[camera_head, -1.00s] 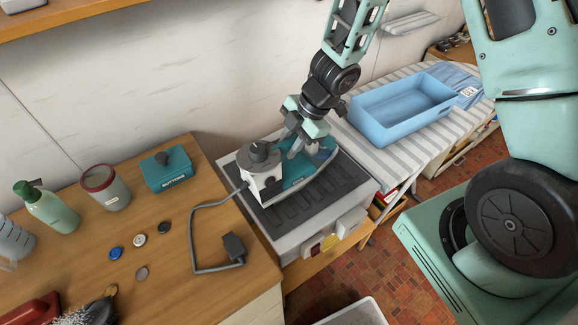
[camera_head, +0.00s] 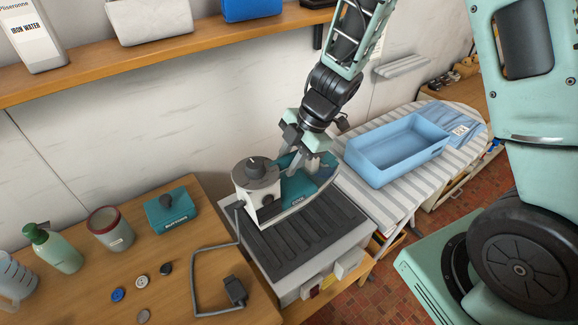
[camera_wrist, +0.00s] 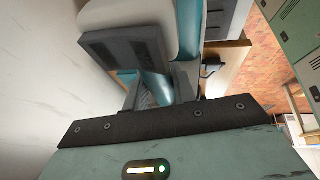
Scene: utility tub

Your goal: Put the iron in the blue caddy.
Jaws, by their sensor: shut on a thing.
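The iron (camera_head: 312,182) is teal and white, with a grey heel and round knob at its left end and a grey cord. My gripper (camera_head: 296,163) is shut on its handle from above. The iron is over the back of a grey ribbed rest; it looks slightly raised, but the gap is hard to judge. In the wrist view, the iron's teal body (camera_wrist: 188,30) is between and beyond my fingers (camera_wrist: 160,88); the grip itself is partly hidden. The blue caddy (camera_head: 377,175) is an open, empty-looking box to the right, on a striped ironing board.
The ribbed rest (camera_head: 310,235) stands between the wooden counter (camera_head: 190,250) and the ironing board (camera_head: 360,205). The cord's plug (camera_head: 235,290) lies on the counter near several buttons, a teal box (camera_head: 172,215), a cup (camera_head: 110,230) and a green bottle (camera_head: 55,250). A shelf (camera_head: 180,48) runs above. Folded blue cloth (camera_head: 455,118) lies behind the caddy.

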